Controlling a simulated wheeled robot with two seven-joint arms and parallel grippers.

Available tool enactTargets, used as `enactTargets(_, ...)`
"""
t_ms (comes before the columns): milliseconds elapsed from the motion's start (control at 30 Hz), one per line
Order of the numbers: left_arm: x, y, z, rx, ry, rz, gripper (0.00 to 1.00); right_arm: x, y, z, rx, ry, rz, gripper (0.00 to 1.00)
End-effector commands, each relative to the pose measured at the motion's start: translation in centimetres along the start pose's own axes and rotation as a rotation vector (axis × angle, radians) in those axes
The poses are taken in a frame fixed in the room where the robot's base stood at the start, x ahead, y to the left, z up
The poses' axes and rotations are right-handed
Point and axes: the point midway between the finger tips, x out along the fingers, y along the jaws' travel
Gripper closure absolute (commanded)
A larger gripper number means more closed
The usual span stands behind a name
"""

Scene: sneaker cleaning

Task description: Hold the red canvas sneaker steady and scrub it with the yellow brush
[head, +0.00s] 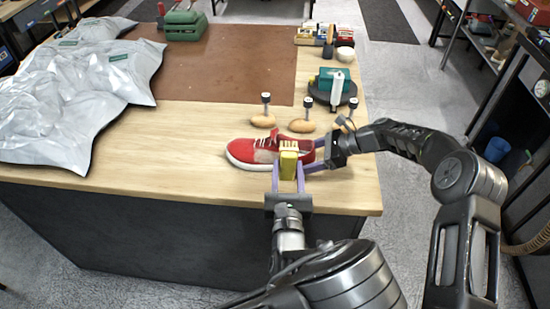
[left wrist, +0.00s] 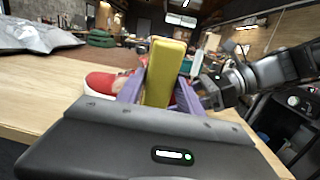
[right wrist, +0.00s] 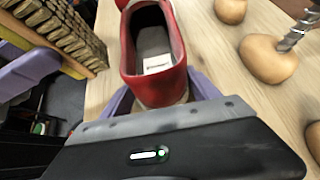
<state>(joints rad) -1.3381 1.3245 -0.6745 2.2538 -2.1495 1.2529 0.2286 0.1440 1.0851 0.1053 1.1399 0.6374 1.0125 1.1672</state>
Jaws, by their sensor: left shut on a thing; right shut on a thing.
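The red canvas sneaker (head: 242,149) stands on the table near its front right edge, toe to the left. My right gripper (head: 318,157) is shut on its heel; the right wrist view shows the fingers either side of the red heel (right wrist: 160,88). My left gripper (head: 288,182) is shut on the yellow brush (head: 289,160), held upright at the sneaker's near side. In the left wrist view the brush (left wrist: 163,72) hides part of the sneaker (left wrist: 98,82). In the right wrist view the tan bristles (right wrist: 62,30) face the sneaker, with a gap between.
Wooden shoe-tree-like pieces with metal stems (head: 301,126) stand just behind the sneaker. A teal box and white bottle on a dark round stand (head: 335,86) are farther back. Silver bags (head: 75,85) cover the table's left side. The brown mat (head: 228,65) is mostly clear.

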Motion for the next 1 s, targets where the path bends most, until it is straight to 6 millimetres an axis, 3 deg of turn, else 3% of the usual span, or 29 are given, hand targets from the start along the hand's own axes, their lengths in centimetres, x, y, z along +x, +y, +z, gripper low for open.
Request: enactTargets(1000,1.9,-0.3,-0.6,0.000,-0.001,0.000,0.89,0.0,0.0,0.0,0.001,0.000,-0.001,0.85)
